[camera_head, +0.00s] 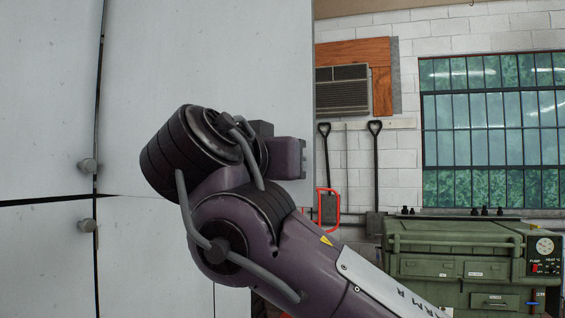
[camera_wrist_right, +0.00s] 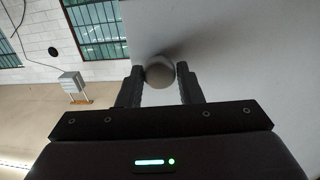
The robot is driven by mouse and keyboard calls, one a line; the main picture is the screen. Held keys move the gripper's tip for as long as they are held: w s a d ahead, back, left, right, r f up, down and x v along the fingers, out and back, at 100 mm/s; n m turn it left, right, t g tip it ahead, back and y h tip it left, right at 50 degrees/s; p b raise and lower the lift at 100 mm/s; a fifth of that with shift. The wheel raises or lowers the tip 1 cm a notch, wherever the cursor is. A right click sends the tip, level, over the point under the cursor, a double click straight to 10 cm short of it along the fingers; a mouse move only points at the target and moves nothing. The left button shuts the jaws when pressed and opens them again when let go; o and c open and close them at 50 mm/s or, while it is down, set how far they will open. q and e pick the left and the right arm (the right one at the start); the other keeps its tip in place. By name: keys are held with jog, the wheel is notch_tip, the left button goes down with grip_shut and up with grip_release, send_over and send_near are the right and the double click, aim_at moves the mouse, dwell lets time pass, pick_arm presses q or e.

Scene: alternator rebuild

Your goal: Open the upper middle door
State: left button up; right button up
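A pale grey cabinet front fills the left of the head view. A wide upper panel (camera_head: 240,55) reaches to a free vertical edge with the room beyond it. Two round knobs, an upper one (camera_head: 88,165) and a lower one (camera_head: 87,225), sit left of a dark seam. My right arm crosses in front of the panel, and its gripper cannot be made out there. In the right wrist view my right gripper (camera_wrist_right: 160,82) has its fingers on both sides of a round grey knob (camera_wrist_right: 160,70) on a pale panel (camera_wrist_right: 235,55), appearing closed on it. My left gripper is out of view.
A green equipment case (camera_head: 450,265) stands at the lower right. Shovels (camera_head: 375,180) hang on the white brick wall, below an air conditioner (camera_head: 343,90). A large window (camera_head: 490,130) is at the right. The wrist view shows open room left of the panel.

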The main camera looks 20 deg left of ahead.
jog(key=o, duration=0.3)
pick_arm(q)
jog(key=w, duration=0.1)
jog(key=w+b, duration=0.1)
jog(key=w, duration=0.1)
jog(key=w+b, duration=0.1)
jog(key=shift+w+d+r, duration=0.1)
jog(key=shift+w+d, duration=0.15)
pick_arm(e)
jog(key=s, duration=0.5)
jog(key=s+a, duration=0.1)
jog(key=s, duration=0.2)
jog(key=shift+w, duration=0.1)
